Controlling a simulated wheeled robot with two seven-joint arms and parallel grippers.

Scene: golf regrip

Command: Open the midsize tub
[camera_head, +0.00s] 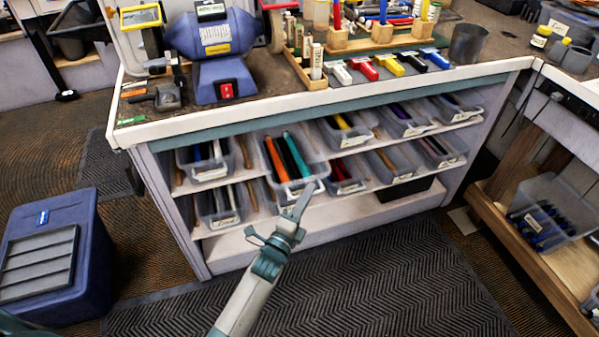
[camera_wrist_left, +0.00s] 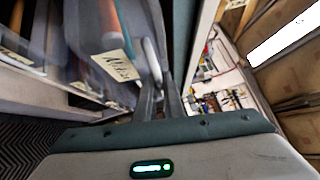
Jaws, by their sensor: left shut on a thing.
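The midsize tub (camera_head: 311,186) is a clear plastic bin on the upper shelf under the bench, holding orange, dark and teal grips. It sticks out in front of the neighbouring tubs. In the left wrist view, a tub with a handwritten white label (camera_wrist_left: 116,66) is close beside my fingers; the writing is too blurred to read surely. My right gripper is not in view.
Other clear tubs (camera_head: 206,165) stand close on both sides and on the shelf below. The bench top (camera_head: 270,100) overhangs them and carries a blue grinder (camera_head: 215,45). A blue bin (camera_head: 50,250) stands at left. The floor mat (camera_head: 390,285) in front is clear.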

